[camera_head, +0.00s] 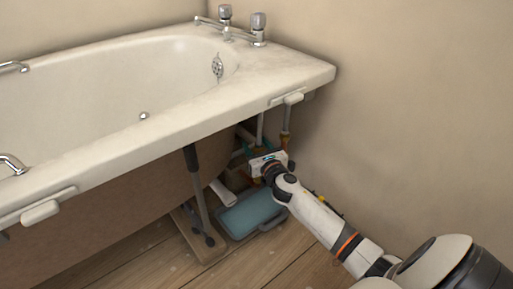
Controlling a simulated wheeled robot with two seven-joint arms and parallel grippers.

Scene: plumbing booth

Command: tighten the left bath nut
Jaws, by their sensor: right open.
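My right arm comes in from the lower right, and its white gripper (265,160) is under the tap end of the bath. It is open, but its fingertips are small and partly hidden by its own body. It is close to the pipes below the taps; I cannot tell whether it touches any. A pale left pipe (261,126) and a right pipe with a brass-coloured fitting (285,139) run down there. The left bath nut cannot be made out clearly; the gripper and the bath rim hide part of this area. My left gripper is out of view.
The white bath (180,115) overhangs the work area. A dark bath leg (196,185) stands left of my gripper on a wooden board. A blue-grey tray (250,213) lies on the floor below. The wall (420,110) closes off the right; bare floorboards are in front.

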